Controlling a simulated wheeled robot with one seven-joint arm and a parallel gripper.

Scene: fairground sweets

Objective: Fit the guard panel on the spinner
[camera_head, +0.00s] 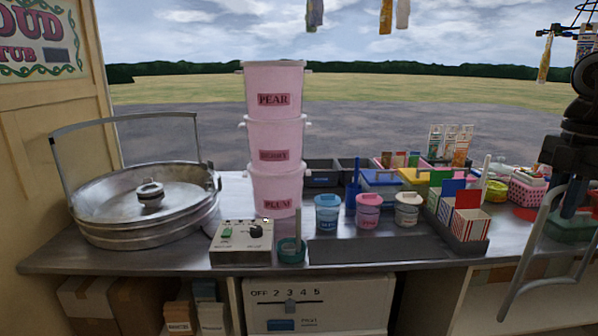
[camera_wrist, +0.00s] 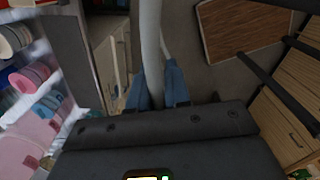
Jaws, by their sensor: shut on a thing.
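The spinner (camera_head: 150,203) is a wide, round metal pan with a hub in its middle, at the left end of the counter. A grey frame (camera_head: 125,118) stands upright around its back and left. My gripper (camera_head: 572,200) is at the far right, well away from the spinner. It is shut on the guard panel (camera_head: 530,262), a curved grey frame that hangs tilted in front of the counter's right part. In the wrist view the blue fingers (camera_wrist: 163,88) close around a pale grey bar of the panel (camera_wrist: 150,35). The panel's right part is cut off by the picture edge.
Stacked pink tubs (camera_head: 276,135) stand right of the spinner, behind a control box (camera_head: 241,242). Coloured jars (camera_head: 328,213) and a rack of striped cartons (camera_head: 470,222) fill the middle and right. A bare dark tray (camera_head: 362,248) lies at the front edge. Packets hang overhead.

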